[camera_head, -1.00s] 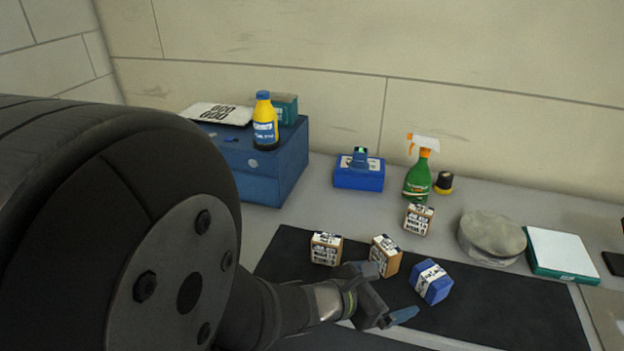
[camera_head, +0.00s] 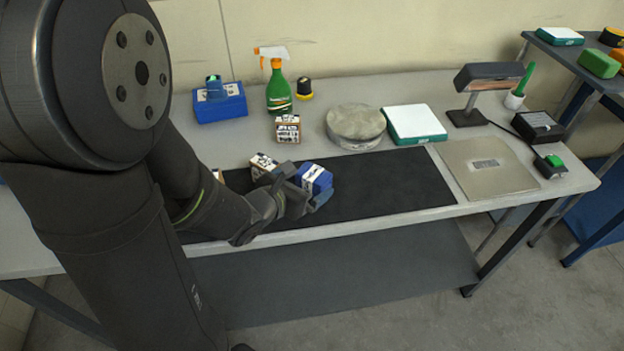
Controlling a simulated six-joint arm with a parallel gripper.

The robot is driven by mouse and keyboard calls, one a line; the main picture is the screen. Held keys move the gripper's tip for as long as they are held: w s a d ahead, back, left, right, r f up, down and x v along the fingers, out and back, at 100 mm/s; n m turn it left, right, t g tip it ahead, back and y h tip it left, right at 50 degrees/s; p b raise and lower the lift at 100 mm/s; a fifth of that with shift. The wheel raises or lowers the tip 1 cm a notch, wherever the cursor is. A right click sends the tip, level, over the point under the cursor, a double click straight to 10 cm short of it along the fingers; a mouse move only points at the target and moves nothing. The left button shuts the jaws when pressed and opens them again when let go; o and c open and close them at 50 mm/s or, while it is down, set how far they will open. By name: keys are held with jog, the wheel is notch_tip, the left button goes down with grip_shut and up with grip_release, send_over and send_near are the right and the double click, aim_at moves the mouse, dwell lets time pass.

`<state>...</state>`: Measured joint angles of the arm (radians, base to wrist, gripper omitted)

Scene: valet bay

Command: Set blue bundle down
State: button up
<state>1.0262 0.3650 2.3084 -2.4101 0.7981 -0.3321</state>
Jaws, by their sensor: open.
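The blue bundle (camera_head: 314,178), a small blue block with a white printed band, sits on the black mat (camera_head: 390,178). My gripper (camera_head: 303,190) is open at the near left side of the bundle. One finger shows at its left and one at its lower front edge. The fingers hide part of the bundle, and I cannot tell whether they touch it. A brown bundle with a white printed band (camera_head: 262,165) is just left of my gripper, partly covered. Another brown bundle (camera_head: 288,129) stands behind the mat.
Behind the mat are a blue box (camera_head: 222,104), a green spray bottle (camera_head: 279,90), a round grey disc (camera_head: 355,122) and a white-topped teal box (camera_head: 414,123). A beige plate (camera_head: 487,167) lies at right. The mat's right half is clear.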

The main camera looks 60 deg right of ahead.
aim_at(309, 177)
jog(key=x, duration=0.5)
jog(key=shift+w, duration=0.25)
jog(key=c, duration=1.2)
jog(key=shift+r, duration=0.2)
